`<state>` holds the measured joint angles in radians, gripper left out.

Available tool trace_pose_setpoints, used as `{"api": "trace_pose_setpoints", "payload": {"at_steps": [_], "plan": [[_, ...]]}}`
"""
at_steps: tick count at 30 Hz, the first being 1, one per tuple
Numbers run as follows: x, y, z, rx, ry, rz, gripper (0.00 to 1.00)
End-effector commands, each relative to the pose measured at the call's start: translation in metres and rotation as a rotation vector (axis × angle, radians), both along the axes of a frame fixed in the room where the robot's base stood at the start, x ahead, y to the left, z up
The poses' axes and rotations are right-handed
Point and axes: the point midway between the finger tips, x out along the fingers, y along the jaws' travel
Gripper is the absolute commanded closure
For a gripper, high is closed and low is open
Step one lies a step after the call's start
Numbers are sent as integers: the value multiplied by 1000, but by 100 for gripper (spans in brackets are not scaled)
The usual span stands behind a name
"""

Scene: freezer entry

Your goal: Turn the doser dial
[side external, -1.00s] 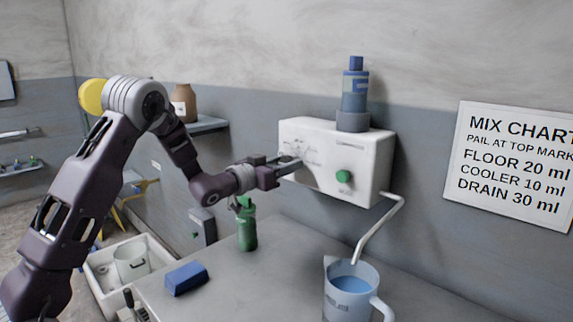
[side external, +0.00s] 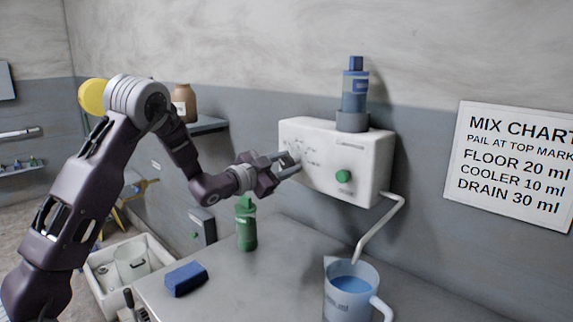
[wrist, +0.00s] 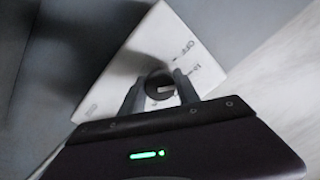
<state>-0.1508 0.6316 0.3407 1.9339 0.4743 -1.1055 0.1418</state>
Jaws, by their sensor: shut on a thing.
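The white doser box (side external: 320,165) is mounted on the wall, with a blue bottle (side external: 355,90) upright on top and a green button (side external: 343,176) on its front. My gripper (side external: 292,162) is at the left part of the box's front. In the wrist view, the dark round dial (wrist: 159,87) with a pale mark sits between the two fingers of my gripper (wrist: 160,92), which are shut on it. Printed markings, including what reads as "OFF", show beside the dial.
A jug (side external: 351,296) of blue liquid stands on the counter (side external: 270,278) under the box's white spout pipe (side external: 382,228). A green bottle (side external: 246,226) and a blue sponge (side external: 186,279) are on the counter below my arm. A mix chart (side external: 512,165) hangs at right.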

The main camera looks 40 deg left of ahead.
Motion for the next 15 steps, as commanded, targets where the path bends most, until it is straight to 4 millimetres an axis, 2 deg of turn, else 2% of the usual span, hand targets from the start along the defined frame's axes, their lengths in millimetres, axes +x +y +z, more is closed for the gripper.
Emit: {"api": "trace_pose_setpoints", "payload": {"at_steps": [7,15], "plan": [[0,0,0,128,0,-1,100],[0,0,0,192,0,0,100]]}}
